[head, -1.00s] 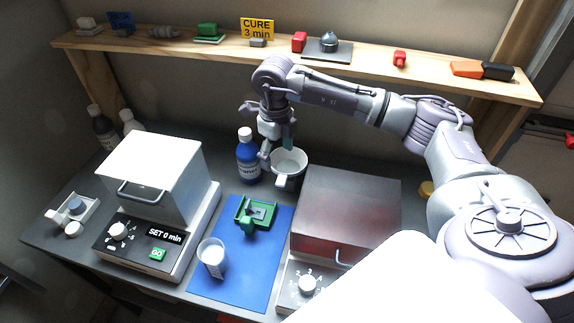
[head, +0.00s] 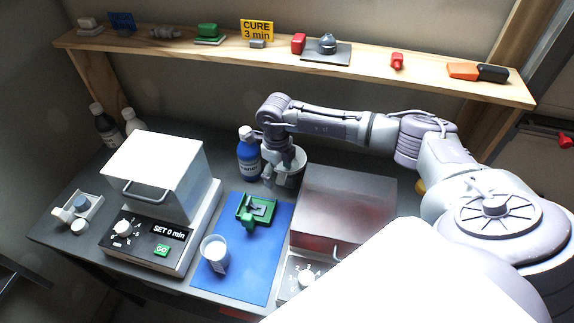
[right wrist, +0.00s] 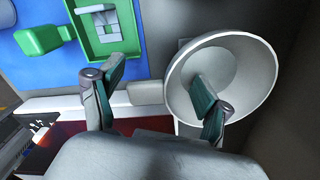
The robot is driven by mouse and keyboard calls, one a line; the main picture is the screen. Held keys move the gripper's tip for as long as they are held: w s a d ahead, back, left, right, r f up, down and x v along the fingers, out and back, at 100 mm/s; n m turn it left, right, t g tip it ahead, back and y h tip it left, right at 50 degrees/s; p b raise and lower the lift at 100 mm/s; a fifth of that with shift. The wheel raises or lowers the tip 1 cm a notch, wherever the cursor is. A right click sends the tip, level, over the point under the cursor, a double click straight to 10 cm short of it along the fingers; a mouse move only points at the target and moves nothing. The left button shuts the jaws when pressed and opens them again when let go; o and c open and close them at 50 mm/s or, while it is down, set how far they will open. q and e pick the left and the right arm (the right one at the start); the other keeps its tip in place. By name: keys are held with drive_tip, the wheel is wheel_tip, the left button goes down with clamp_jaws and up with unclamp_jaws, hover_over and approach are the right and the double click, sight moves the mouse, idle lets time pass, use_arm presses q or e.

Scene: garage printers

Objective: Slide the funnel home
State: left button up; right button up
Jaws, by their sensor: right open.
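The funnel appears to be the white round bowl-like piece (head: 297,158) with a pale side tab, standing behind the right-hand machine. In the right wrist view the funnel (right wrist: 258,62) is seen from above, open side up, its tab (right wrist: 146,92) pointing left. My right gripper (head: 279,172) is down at the funnel's near left side. In the right wrist view the open gripper (right wrist: 157,82) has one finger over the funnel's mouth and the other left of the tab; contact cannot be told. My left gripper is not in view.
A blue bottle (head: 248,160) stands close left of the gripper. A blue mat (head: 237,276) holds a green fixture (head: 262,208) and a clear cup (head: 215,255). A reddish-lidded machine (head: 345,205) stands right, a white-lidded one (head: 155,165) left. A wooden shelf (head: 230,55) runs behind.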

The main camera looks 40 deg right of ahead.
drive_tip(key=c, duration=1.3)
clamp_jaws()
drive_tip(key=shift+f, duration=0.1)
